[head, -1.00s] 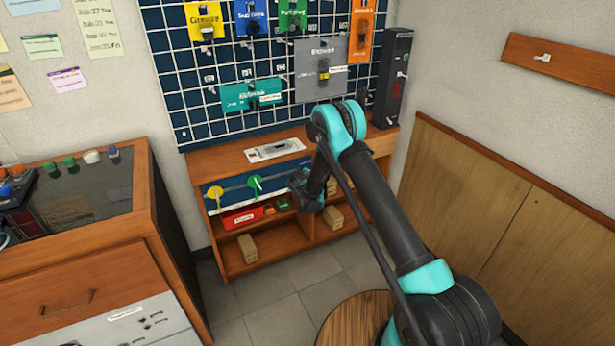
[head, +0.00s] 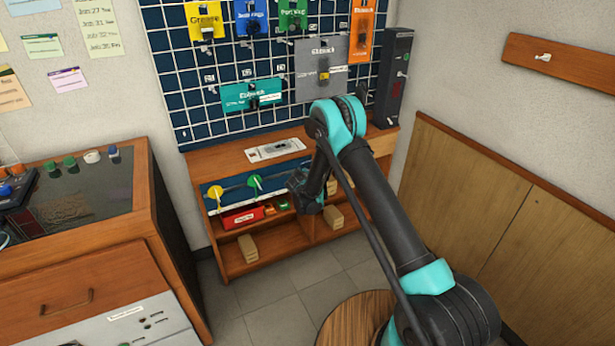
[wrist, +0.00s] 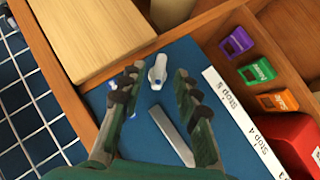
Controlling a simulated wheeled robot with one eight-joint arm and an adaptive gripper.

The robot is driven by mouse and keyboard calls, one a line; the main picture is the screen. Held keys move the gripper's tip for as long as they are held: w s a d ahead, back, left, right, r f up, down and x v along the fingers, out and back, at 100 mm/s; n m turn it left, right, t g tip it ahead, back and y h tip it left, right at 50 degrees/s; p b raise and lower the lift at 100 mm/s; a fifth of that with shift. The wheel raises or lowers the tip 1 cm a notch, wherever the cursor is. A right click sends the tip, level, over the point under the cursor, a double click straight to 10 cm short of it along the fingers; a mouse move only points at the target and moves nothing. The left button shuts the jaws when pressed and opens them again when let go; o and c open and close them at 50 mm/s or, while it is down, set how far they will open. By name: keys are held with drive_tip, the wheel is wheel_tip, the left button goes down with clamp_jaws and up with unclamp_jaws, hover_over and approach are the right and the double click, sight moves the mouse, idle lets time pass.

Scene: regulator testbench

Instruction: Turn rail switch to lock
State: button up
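In the wrist view, a small white lever (wrist: 157,72), which looks like the rail switch, stands on a blue panel (wrist: 205,62). A grey metal rail strip (wrist: 172,135) runs on the panel below it. My gripper (wrist: 158,80) is open, with the lever between and slightly beyond its fingertips; I see no clear contact. In the head view my gripper (head: 306,195) is at the right end of the blue panel (head: 208,203) on the wooden bench, and my arm hides that end. A yellow knob (head: 215,193) and a green knob (head: 254,182) show farther left.
A white label strip (wrist: 240,120) edges the panel. Purple, green and orange tags (wrist: 258,71) and a red bin (wrist: 297,140) lie beside it. A grid tool board (head: 215,130) rises above the bench.

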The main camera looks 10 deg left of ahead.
drive_tip(key=v, duration=1)
drive_tip(key=shift+d, duration=0.1)
drive_tip(key=s+d+r+m+g+h, duration=0.1)
drive_tip(key=s+d+r+m, duration=0.1)
drive_tip(key=s+d+r, duration=0.45)
drive_tip(key=s+d+r+m+g, duration=0.1)
drive_tip(key=d+r+m+g, duration=0.15)
drive_tip(key=d, duration=0.65)
drive_tip(key=s+d+r+m+g+h, duration=0.1)
drive_tip(key=s+d+r, duration=0.35)
drive_tip(key=d, duration=0.35)
drive_tip(key=s+d+m+g, duration=0.1)
drive_tip(key=s+d, duration=0.2)
drive_tip(key=s, duration=0.6)
drive_tip(key=s+d+m+g+y, duration=0.1)
drive_tip(key=s+d, duration=0.3)
drive_tip(key=s, duration=0.6)
drive_tip(key=s+d+m+g+y, duration=0.1)
drive_tip(key=s+d+m, duration=0.2)
drive_tip(key=s, duration=0.7)
drive_tip(key=shift+s+d+r, duration=0.15)
drive_tip(key=shift+d+r, duration=0.15)
drive_tip(key=shift+r, duration=0.05)
